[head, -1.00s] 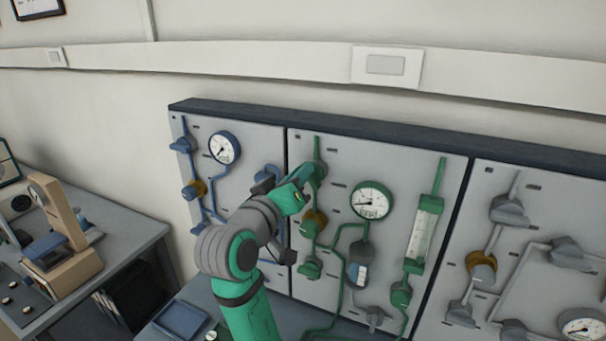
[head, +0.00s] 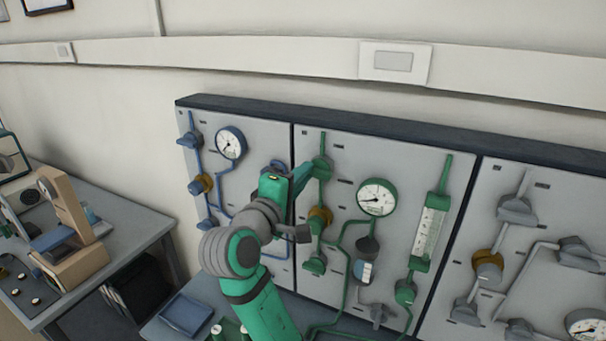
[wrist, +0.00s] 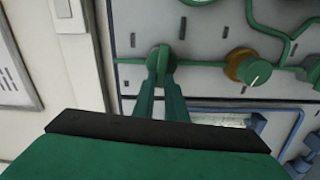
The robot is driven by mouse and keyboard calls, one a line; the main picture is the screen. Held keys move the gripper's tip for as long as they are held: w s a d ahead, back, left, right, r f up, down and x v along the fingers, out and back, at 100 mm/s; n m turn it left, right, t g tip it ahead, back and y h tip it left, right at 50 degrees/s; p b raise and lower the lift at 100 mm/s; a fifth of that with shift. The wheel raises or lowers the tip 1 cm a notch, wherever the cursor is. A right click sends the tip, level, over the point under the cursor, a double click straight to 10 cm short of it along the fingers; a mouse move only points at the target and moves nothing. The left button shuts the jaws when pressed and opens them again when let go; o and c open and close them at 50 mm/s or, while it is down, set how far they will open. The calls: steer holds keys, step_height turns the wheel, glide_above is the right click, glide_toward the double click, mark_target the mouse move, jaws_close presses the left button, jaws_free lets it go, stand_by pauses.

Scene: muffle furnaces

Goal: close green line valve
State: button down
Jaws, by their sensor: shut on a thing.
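The green line runs down the middle panel (head: 411,160), with a green valve (head: 321,168) near its top left. My gripper (head: 308,176) reaches this valve from the left in the head view. In the wrist view the green valve handle (wrist: 161,60) sits between the tips of my two green fingers, and my gripper (wrist: 160,75) is shut on it. The fingers hide part of the handle. Lower on the same line are a brass-collared green knob (head: 319,216) and another green valve (head: 315,264). The brass-collared knob also shows in the wrist view (wrist: 250,70).
A blue-line panel (head: 262,150) stands to the left and a grey-line panel (head: 540,215) to the right. A round gauge (head: 376,198) and a flow tube (head: 429,230) are on the middle panel. A blue tray (head: 186,314) lies on the bench below.

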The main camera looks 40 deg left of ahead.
steer(key=shift+f+n, duration=0.15)
steer(key=shift+n, duration=0.45)
steer(key=c, duration=1.8)
jaws_free()
steer(key=shift+s, duration=0.15)
steer(key=v, duration=1)
steer(key=shift+s, duration=0.25)
steer(key=shift+d, duration=0.2)
